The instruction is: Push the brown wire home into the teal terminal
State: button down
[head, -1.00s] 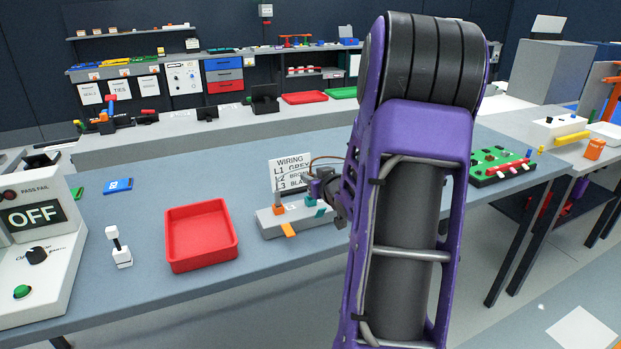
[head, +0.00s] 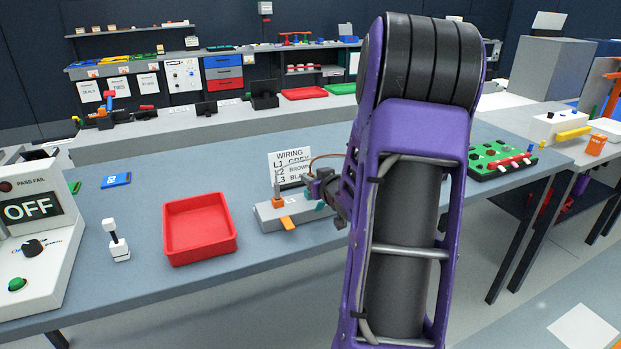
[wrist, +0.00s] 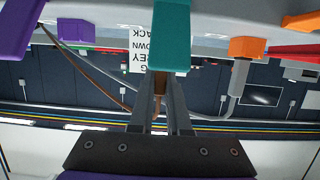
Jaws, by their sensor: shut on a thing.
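The teal terminal (wrist: 169,35) fills the top middle of the wrist view. Its lever (head: 320,206) shows as a small teal tab on the grey wiring block (head: 268,222) in the head view. My gripper (wrist: 160,92) is shut on the brown wire (wrist: 158,88), close in front of the teal terminal. The wire's tip meets or passes behind the teal piece's lower edge; I cannot tell how deep it sits. My forearm hides the block's right part.
An orange terminal (wrist: 247,47) with a grey wire and a purple terminal (wrist: 18,28) flank the teal one. An orange lever (head: 287,223) sticks out of the block. A wiring sign (head: 289,165) stands behind. A red tray (head: 198,252) is left of the block.

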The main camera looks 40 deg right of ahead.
jog(key=shift+f, duration=0.25)
jog(key=c, duration=0.8)
grip_release()
jog(key=shift+r, duration=0.1)
jog(key=v, duration=1.7)
jog(key=shift+s+p, duration=0.2)
jog(key=shift+p, duration=0.15)
jog(key=shift+r, duration=0.1)
